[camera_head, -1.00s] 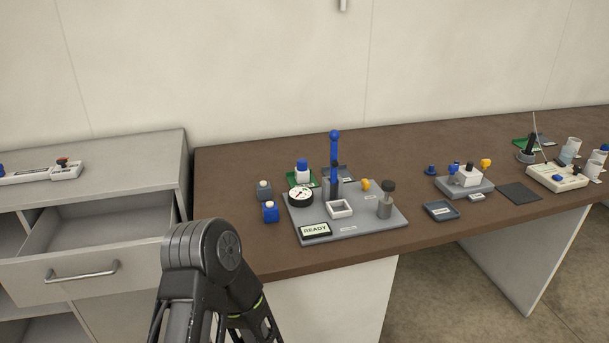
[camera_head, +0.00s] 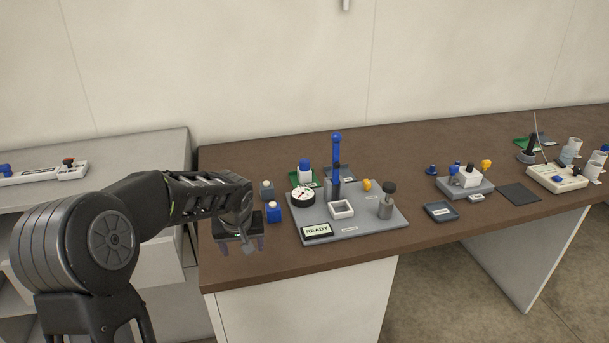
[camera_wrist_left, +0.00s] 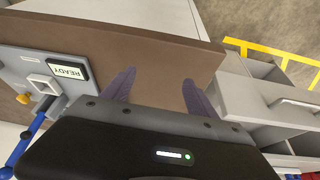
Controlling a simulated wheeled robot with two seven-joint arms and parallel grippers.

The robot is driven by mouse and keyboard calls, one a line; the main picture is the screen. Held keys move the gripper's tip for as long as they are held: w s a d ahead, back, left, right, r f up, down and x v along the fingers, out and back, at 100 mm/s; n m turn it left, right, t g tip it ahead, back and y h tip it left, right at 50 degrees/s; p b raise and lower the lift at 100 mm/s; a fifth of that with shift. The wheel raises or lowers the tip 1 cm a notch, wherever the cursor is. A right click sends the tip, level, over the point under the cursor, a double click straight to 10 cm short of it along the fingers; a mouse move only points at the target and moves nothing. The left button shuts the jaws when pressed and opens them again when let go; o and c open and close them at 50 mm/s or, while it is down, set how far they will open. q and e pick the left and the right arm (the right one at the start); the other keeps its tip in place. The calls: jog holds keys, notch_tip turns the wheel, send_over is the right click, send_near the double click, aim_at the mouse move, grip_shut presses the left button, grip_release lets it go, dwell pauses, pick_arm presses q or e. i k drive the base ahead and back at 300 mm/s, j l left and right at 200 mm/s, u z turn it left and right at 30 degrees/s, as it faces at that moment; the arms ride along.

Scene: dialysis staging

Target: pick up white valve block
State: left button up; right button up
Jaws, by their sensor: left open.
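A white block with a black top knob and blue and yellow knobs around it, which looks like the white valve block (camera_head: 468,178), sits on a grey base (camera_head: 450,190) on the right part of the brown table. My left gripper (camera_head: 240,246) is over the table's left front edge, fingers pointing down, well to the left of that block. In the left wrist view its two fingers (camera_wrist_left: 157,90) are spread apart with nothing between them. The white block is not seen in the wrist view. My right gripper is in neither view.
A grey board (camera_head: 372,228) with a gauge, a blue lever, a white square frame and a READY sign (camera_head: 317,230) stands between gripper and block. Blue (camera_head: 273,213) and grey (camera_head: 266,190) small blocks are close by the gripper. A dark tray (camera_head: 441,211) lies before the white block.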

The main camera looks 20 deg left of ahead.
aim_at(303, 177)
jog(key=i, duration=1.5)
